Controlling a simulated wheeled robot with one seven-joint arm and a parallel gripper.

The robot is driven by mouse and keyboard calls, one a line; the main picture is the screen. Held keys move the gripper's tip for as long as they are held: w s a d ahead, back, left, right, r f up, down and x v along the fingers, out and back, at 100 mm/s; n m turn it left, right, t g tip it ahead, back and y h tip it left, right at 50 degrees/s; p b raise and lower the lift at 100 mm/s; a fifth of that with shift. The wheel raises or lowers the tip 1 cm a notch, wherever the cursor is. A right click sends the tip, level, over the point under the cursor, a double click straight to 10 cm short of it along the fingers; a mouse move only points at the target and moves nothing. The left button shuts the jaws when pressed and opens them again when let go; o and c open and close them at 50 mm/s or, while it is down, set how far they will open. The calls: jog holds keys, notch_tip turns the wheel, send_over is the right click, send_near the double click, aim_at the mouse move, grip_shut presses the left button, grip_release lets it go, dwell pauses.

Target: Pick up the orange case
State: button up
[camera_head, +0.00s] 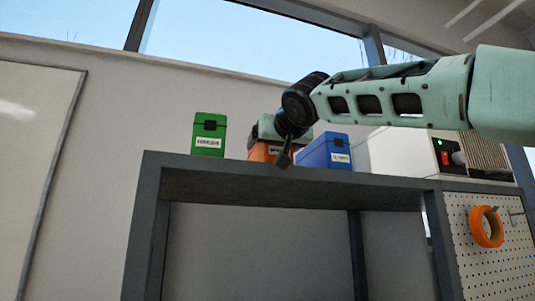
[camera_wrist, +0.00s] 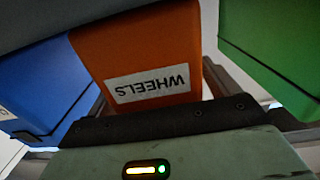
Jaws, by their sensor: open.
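The orange case (camera_head: 258,153) stands on top of the grey shelf unit (camera_head: 290,180), between a green case (camera_head: 208,135) and a blue case (camera_head: 325,151). My gripper (camera_head: 283,158) is open at the front of the orange case and hides part of it. In the wrist view the orange case (camera_wrist: 140,55) is very close, with a white label reading WHEELS upside down. There the blue case (camera_wrist: 40,85) is at left and the green case (camera_wrist: 275,50) at right. Whether my fingers touch the orange case cannot be told.
A white machine (camera_head: 405,150) with a red switch stands on the surface right of the blue case. An orange ring (camera_head: 487,227) hangs on a pegboard (camera_head: 490,265) at right. A whiteboard (camera_head: 35,150) is on the left wall. The space under the shelf top is open.

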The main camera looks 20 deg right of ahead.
jog(key=c, duration=1.2)
jog(key=shift+c, duration=0.8)
jog(key=shift+r, duration=0.15)
